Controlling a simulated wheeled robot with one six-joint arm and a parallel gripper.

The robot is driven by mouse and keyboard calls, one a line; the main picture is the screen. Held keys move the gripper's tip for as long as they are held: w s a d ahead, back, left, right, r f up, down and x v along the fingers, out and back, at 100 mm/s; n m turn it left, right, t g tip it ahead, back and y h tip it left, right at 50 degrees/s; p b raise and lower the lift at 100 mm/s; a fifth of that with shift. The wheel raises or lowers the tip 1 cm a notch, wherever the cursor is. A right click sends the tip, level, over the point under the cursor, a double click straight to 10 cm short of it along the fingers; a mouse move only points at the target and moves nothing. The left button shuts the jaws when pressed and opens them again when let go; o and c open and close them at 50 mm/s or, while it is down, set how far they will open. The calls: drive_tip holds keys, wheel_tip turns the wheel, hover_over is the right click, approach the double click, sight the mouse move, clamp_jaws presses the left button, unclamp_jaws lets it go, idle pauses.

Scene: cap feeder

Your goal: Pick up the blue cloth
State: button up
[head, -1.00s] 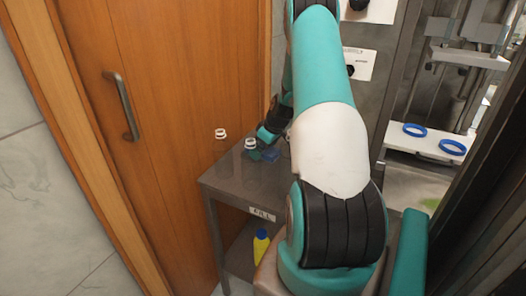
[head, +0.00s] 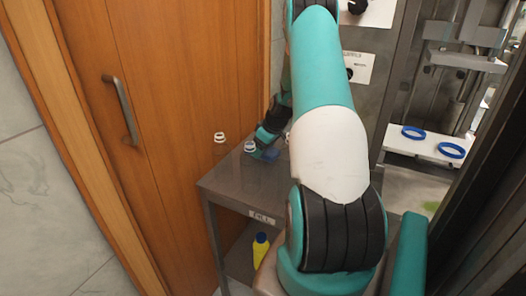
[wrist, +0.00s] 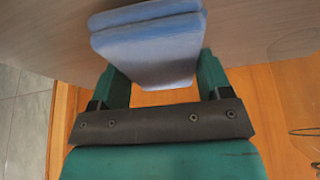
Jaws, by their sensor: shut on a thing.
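The blue cloth (wrist: 150,50) is a folded, layered pad. In the wrist view it sits between the two green fingers of my gripper (wrist: 163,80), which is shut on it. The cloth's far end reaches over the grey table top. In the head view the cloth (head: 266,154) shows as a small blue patch at my gripper (head: 262,146), at the table's back part. My arm hides part of the table to its right. I cannot tell whether the cloth still touches the table.
Two clear containers with white rings, one on the left (head: 220,138) and one by my gripper (head: 250,147), stand on the grey table (head: 240,190). A yellow bottle (head: 261,248) is on the lower shelf. A wooden door (head: 170,120) is at left. Blue rings (head: 414,132) lie on a white shelf at right.

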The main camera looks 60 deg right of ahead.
wheel_tip(320, 180, up, 19)
drive_tip(key=shift+f, duration=0.2)
idle(0.3)
drive_tip(key=o, duration=0.4)
drive_tip(key=c, duration=0.3)
wheel_tip(320, 180, up, 34)
drive_tip(key=p, duration=3.4)
